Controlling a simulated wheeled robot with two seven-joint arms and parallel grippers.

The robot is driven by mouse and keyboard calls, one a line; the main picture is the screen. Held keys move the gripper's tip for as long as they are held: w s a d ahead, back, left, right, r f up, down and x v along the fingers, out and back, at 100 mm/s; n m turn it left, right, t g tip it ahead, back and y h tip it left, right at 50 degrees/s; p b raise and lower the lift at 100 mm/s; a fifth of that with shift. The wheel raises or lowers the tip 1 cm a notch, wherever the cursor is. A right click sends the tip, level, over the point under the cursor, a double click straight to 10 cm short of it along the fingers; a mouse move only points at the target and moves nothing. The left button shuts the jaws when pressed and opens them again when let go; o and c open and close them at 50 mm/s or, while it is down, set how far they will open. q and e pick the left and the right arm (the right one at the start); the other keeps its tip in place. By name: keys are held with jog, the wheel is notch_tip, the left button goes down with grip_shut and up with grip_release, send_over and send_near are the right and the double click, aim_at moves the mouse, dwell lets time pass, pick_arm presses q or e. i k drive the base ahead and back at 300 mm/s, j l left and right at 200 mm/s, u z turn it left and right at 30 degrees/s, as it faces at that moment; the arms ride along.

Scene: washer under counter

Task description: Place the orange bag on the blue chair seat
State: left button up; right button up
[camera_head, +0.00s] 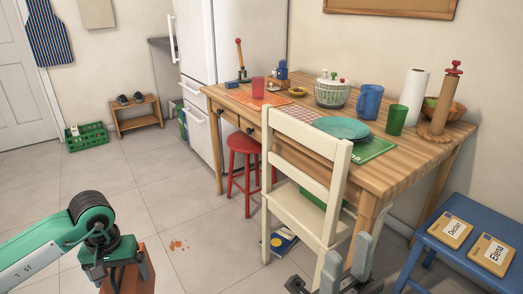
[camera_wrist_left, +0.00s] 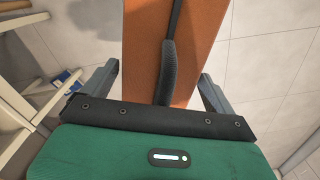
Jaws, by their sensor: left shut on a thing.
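The orange bag (camera_head: 138,274) hangs below my left gripper (camera_head: 112,262) at the lower left of the head view, clear of any seat or table. In the left wrist view the bag (camera_wrist_left: 140,55) fills the middle, with its dark handle (camera_wrist_left: 168,75) between the fingers of my left gripper (camera_wrist_left: 160,92), which is shut on it. The blue chair seat (camera_head: 450,262) is at the right edge of the head view; two tan name blocks lie on it. My right gripper (camera_head: 346,265) is at the bottom, its grey fingers apart and nothing seen between them.
A blue book (camera_head: 281,241) lies on the floor. The tiled floor at left is mostly free, with a small brown stain (camera_head: 179,245).

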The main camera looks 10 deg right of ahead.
aim_at(488, 222)
jog(key=z, duration=3.05)
